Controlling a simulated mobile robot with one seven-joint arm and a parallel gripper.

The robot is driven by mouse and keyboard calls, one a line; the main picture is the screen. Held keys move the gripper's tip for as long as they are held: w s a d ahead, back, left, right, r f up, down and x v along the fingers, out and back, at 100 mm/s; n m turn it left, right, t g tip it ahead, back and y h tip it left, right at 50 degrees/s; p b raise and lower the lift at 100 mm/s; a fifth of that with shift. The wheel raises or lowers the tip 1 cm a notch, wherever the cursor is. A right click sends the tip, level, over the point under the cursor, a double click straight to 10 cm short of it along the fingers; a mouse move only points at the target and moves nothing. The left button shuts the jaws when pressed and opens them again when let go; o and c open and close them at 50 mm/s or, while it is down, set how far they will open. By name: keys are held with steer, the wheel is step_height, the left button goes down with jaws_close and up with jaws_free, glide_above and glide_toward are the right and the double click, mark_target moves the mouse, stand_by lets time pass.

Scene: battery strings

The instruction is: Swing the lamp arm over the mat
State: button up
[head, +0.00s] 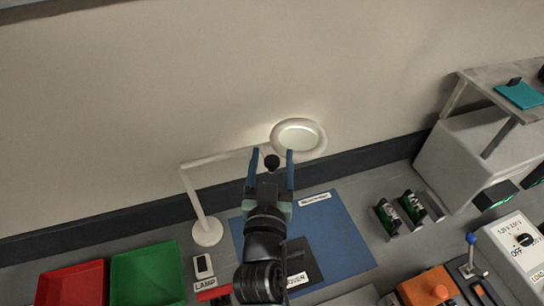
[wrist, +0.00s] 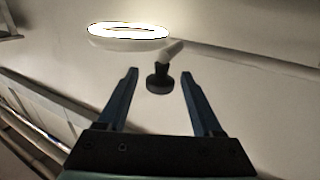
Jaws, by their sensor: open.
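The white lamp has a round base (head: 207,233), a thin post and a horizontal arm (head: 222,157) reaching right to a lit ring-shaped head (head: 312,150). In the wrist view the lit head (wrist: 130,43) is at upper left and the lamp arm (wrist: 250,61) runs off to the right. A black knob (wrist: 158,84) hangs on a short stem near the head; it also shows in the head view (head: 272,162). My gripper (head: 272,153) is open, with the knob appearing between its fingertips (wrist: 160,74); contact is not visible. The blue mat (head: 335,230) lies below, partly hidden by my arm.
Red (head: 70,286) and green (head: 148,275) trays stand at lower left beside a LAMP switch (head: 203,267). Battery cells (head: 412,206) stand right of the mat. A tester with an OFF dial (head: 520,245) and a grey shelf unit (head: 470,150) are farther right. The wall is close behind the lamp.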

jaws_close()
stand_by(1.4)
